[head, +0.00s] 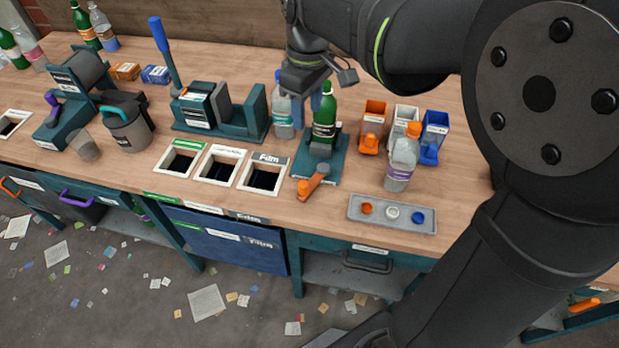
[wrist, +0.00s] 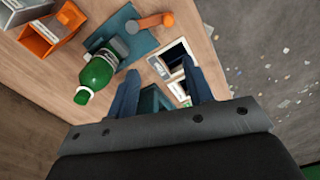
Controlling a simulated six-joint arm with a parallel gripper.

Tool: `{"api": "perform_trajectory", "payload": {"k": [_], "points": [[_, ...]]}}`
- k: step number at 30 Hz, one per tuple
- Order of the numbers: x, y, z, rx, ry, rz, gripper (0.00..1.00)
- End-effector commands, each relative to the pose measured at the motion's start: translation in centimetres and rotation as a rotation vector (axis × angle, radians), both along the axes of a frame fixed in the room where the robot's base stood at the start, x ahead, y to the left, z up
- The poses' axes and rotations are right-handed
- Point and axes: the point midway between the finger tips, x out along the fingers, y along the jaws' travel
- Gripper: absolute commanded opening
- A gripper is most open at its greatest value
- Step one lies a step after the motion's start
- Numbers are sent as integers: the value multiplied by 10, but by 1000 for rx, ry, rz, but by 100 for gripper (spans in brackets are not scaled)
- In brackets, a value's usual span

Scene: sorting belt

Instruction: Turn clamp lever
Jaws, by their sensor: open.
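The clamp lever (head: 315,178) is orange and sticks out from the teal clamp base (head: 332,172) toward the table's front edge. In the wrist view the lever (wrist: 152,23) lies near the top. My gripper (head: 303,105) is open with blue fingers, above and behind the clamp, near the green bottle and apart from the lever. Its fingers (wrist: 158,80) hold nothing in the wrist view.
Three small bins (head: 430,138), another clear bottle (head: 401,165) and a grey cap tray (head: 365,220) are to the right. Table openings (head: 243,183) lie left of the lever. A teal press (head: 210,130) stands farther left.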

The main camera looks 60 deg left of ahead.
Motion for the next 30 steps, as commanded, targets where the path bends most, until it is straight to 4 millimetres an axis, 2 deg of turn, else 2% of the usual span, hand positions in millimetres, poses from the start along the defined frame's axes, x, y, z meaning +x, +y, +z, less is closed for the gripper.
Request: {"api": "perform_trajectory", "payload": {"k": [1, 3, 8, 14, 30], "points": [[-7, -5, -16, -4, -2, -48, 47], [-13, -9, -32, -3, -5, -113, 47], [-20, -15, -51, 1, -8, -188, 47], [-20, -15, -76, -2, -8, -192, 47], [-21, -16, -191, -2, -8, -191, 47]]}}
